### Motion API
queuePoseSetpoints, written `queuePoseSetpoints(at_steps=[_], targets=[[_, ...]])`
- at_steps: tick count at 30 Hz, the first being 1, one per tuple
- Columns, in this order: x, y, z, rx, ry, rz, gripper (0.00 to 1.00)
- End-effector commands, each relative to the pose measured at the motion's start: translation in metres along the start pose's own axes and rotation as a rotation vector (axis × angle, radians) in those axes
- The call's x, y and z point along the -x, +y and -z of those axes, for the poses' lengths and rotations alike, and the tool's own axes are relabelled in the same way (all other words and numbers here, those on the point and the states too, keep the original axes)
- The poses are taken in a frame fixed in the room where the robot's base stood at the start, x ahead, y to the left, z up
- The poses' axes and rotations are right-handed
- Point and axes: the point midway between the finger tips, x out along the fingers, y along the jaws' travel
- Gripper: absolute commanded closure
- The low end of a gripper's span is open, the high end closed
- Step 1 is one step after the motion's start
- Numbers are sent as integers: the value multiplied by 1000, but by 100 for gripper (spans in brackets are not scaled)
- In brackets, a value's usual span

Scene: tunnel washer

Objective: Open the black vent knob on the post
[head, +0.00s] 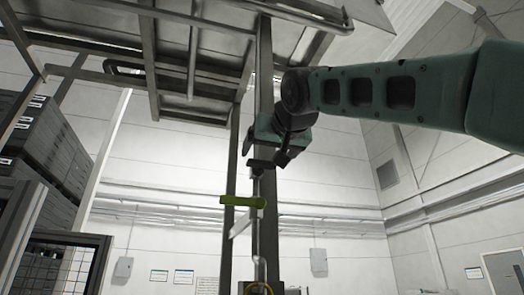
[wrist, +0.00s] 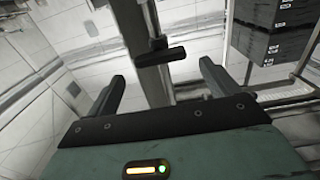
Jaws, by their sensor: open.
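The black vent knob (wrist: 160,53) is a short bar set crosswise on a thin pipe in front of the grey post (wrist: 150,85). In the wrist view it lies beyond my gripper (wrist: 161,84), roughly centred between the two dark fingers. The fingers are open, with a visible gap on both sides, and nothing is held. In the head view a dark bar that looks like the knob (head: 261,165) shows at the post, just below my gripper (head: 270,147). The fingertips partly merge with it there, so I cannot tell the exact distance.
A yellow-green lever (head: 243,201) sits on the pipe below the knob. A metal frame and platform (head: 175,60) hang overhead. Stacked dark crates (head: 45,140) stand at the left, and also show in the wrist view (wrist: 270,40). Open room lies right of the post.

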Motion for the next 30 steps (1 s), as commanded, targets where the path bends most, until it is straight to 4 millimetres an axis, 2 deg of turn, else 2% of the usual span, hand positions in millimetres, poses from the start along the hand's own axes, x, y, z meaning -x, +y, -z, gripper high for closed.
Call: queuePoseSetpoints(at_steps=[1, 6, 12, 24, 25, 27, 30], targets=[[-9, 0, 6, 3, -3, -3, 13], [-34, 0, 5, 2, -3, -2, 13], [-52, 0, 2, 2, -1, 0, 13], [-58, 0, 0, 1, 0, 0, 13], [-58, 0, 0, 1, 0, 0, 16], [-58, 0, 0, 1, 0, 0, 35], [-58, 0, 0, 1, 0, 0, 58]])
